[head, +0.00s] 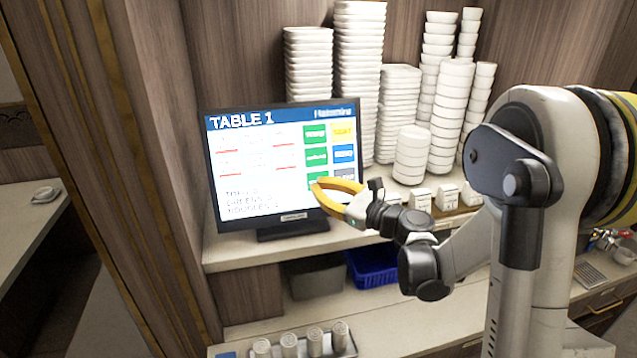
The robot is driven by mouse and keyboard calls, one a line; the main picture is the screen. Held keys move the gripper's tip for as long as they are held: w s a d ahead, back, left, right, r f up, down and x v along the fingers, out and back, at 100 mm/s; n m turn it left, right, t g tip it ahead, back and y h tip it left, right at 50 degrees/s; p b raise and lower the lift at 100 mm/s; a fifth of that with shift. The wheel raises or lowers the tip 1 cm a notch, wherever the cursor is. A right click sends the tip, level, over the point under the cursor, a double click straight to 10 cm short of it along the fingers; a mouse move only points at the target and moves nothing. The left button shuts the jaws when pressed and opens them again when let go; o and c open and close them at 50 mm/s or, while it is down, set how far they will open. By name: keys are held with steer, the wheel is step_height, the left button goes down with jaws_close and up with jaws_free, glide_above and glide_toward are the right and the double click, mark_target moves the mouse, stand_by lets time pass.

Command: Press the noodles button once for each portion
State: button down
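The order screen (258,190) stands upright on the shelf, headed "TABLE 1". A left column holds green buttons, upper (315,133), middle (316,157) and lower (312,178). A right column holds a yellow (343,131), a blue (344,154) and a grey button. The button labels are too blurred to read, so I cannot tell which is noodles. Dark text at the screen's lower left seems to list greens and noodles; its numbers are unclear. My gripper (316,184) has its yellow fingertips together, empty, in front of the lower green button and partly hiding it. I cannot tell whether they touch.
Tall stacks of white bowls and dishes (360,80) stand behind and right of the screen. Small white containers (420,199) sit on the shelf below them. A blue basket (372,265), a grey bin (317,277) and white cylinders (314,342) are lower down.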

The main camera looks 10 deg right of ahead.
mark_target(308, 180)
steer(key=shift+w+f+b, duration=0.2)
steer(key=shift+w, duration=0.4)
steer(key=shift+w+f+b, duration=0.15)
steer(key=shift+w+f, duration=0.05)
steer(key=shift+w, duration=0.35)
steer(key=shift+w, duration=0.1)
stand_by(0.6)
steer(key=shift+w+f+b, duration=0.1)
steer(key=shift+w+b, duration=0.2)
steer(key=shift+w+f, duration=0.1)
steer(key=shift+w, duration=0.3)
stand_by(0.5)
steer(key=shift+s, duration=0.2)
steer(key=shift+s+r+b, duration=0.25)
steer(key=shift+s+b, duration=0.05)
steer(key=shift+s, duration=0.35)
steer(key=s, duration=0.2)
steer(key=s+r, duration=0.1)
steer(key=s, duration=0.1)
steer(key=shift+s+r, duration=0.2)
steer(key=shift+s, duration=0.2)
